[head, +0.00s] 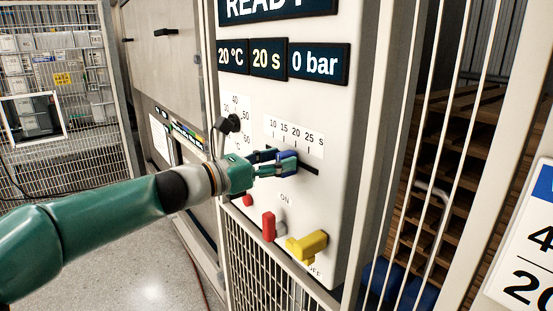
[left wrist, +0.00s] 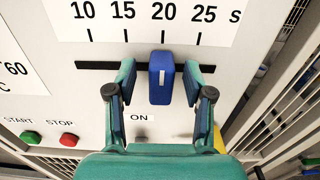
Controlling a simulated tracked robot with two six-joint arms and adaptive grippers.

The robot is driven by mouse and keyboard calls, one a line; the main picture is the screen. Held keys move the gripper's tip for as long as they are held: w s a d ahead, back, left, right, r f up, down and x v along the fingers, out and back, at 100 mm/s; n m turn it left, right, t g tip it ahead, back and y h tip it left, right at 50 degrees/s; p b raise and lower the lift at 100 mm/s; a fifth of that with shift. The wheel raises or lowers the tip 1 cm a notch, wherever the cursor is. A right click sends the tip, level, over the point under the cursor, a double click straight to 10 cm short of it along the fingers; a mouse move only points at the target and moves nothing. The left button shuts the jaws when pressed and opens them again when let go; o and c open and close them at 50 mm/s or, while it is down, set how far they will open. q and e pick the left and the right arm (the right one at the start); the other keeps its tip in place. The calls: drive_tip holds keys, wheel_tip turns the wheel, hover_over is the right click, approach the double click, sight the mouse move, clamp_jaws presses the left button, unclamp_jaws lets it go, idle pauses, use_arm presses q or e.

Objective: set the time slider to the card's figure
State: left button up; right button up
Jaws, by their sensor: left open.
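The time slider is a blue knob (left wrist: 161,78) with a white line, on a dark horizontal slot below a scale (left wrist: 150,22) marked 10, 15, 20, 25 s. In the left wrist view the knob stands under the 20 mark. My left gripper (left wrist: 159,70) is open, one finger on each side of the knob, with a small gap to each. In the head view, my left gripper (head: 274,163) is at the slider and partly hides the knob (head: 288,156). The card (head: 528,245) is cut off at the right edge; a 4 and a figure starting with 2 show. My right gripper is not in view.
The displays (head: 267,58) read 20 °C, 20 s and 0 bar. A black dial (head: 229,124) is left of the slider. White bars (head: 440,150) stand right of the panel.

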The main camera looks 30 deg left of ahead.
use_arm(q)
drive_tip(key=v, duration=1.1)
drive_tip(key=shift+f, duration=0.2)
drive_tip(key=d+f+m+g+y, duration=0.1)
drive_tip(key=d+f+m+g, duration=0.15)
drive_tip(key=f, duration=0.95)
drive_tip(key=w+d+f+m+g, duration=0.1)
drive_tip(key=d+f+m+g, duration=0.2)
drive_tip(key=f, duration=0.9)
drive_tip(key=d+f+m+g+y, duration=0.1)
drive_tip(key=d+f+m+g, duration=0.3)
drive_tip(key=f, duration=0.8)
drive_tip(key=s+d+f+m+g, duration=0.3)
drive_tip(key=s+d+f+m, duration=0.3)
drive_tip(key=s+f+m, duration=0.2)
drive_tip(key=s+d+f+m+g, duration=0.3)
drive_tip(key=s+d+f+m, duration=0.4)
drive_tip(key=f+m, duration=0.5)
wheel_tip(320, 180, down, 4)
drive_tip(key=shift+s+d+f+y, duration=0.15)
drive_tip(key=shift+s+d+y, duration=0.25)
drive_tip(key=shift+s, duration=0.75)
drive_tip(key=shift+a+g, duration=0.1)
drive_tip(key=shift+g, duration=0.15)
